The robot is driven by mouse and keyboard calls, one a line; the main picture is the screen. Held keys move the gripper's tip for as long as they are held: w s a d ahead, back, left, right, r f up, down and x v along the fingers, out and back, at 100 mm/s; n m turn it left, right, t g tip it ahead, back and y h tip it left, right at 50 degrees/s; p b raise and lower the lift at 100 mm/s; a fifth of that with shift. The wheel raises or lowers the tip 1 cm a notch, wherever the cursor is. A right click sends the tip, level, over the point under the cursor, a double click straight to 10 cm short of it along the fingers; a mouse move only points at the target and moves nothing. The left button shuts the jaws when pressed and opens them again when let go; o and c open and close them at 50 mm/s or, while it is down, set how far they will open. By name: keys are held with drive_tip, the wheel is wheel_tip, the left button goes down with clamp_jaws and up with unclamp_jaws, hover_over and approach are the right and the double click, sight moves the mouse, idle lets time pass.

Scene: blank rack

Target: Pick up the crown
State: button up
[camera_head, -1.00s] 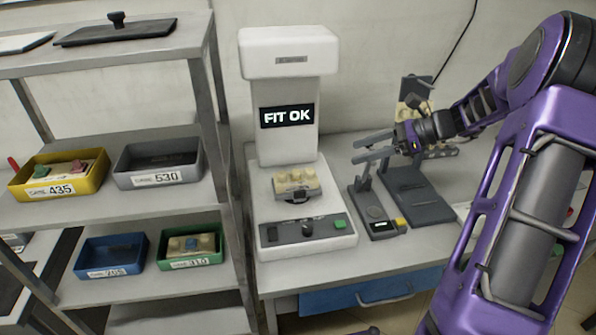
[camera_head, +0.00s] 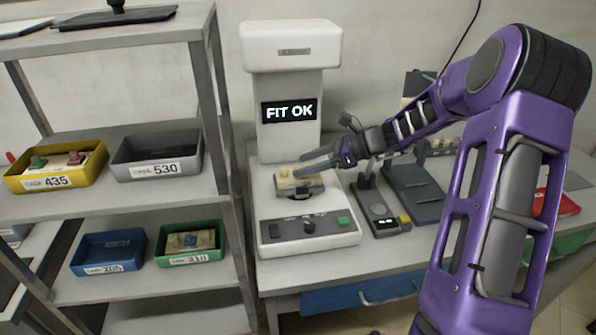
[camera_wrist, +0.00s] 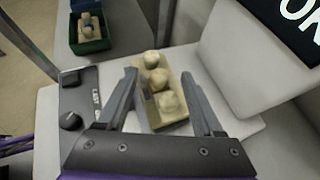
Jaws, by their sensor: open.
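The crown is probably one of these tooth shapes, but I cannot tell which. My gripper (camera_wrist: 159,75) is open and empty, with one finger on each side of the block in the wrist view. In the head view my gripper (camera_head: 298,164) hangs over the block from the right and hides part of it. I cannot tell whether the fingers touch the block.
The white machine (camera_head: 292,45) reads "FIT OK" and its column stands close behind the block. Its control panel (camera_head: 310,229) is in front. A small dark gauge (camera_head: 380,212) and a dark stand (camera_head: 425,203) are to the right. Shelves with case trays (camera_head: 190,245) stand left.

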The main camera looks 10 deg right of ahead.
drive_tip(key=shift+w+a+f, duration=0.2)
drive_tip(key=shift+a+f, duration=0.05)
drive_tip(key=shift+a, duration=0.25)
clamp_jaws()
wheel_tip(320, 180, up, 10)
drive_tip(key=p, duration=0.2)
idle(0.4)
